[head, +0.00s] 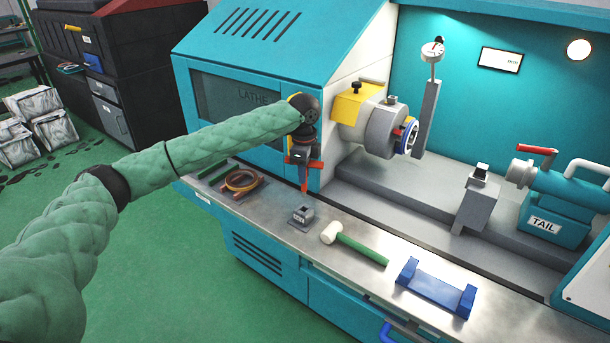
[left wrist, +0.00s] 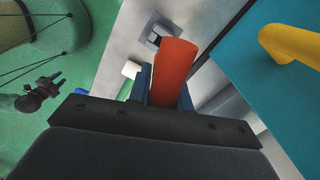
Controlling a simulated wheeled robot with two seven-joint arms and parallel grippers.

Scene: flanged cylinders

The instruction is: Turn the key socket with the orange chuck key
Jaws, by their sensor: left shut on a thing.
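My left gripper (head: 303,152) is shut on the orange chuck key (head: 304,180), which hangs with its shaft down over the bench's back part. In the left wrist view the key (left wrist: 174,72) stands out between the blue fingers (left wrist: 165,90). The grey chuck (head: 382,131) with a blue ring is to the right of the gripper, apart from it. A small dark fitting (head: 391,99) on top of the chuck may be the key socket; its shape is too small to tell. My right gripper seems to be the dark part (left wrist: 40,94) at the left wrist view's left; its jaws are unclear.
A small grey labelled block (head: 303,215) with a dark opening sits below the key. A yellow guard (head: 347,105) adjoins the chuck. A dial gauge post (head: 428,115) stands beside it.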

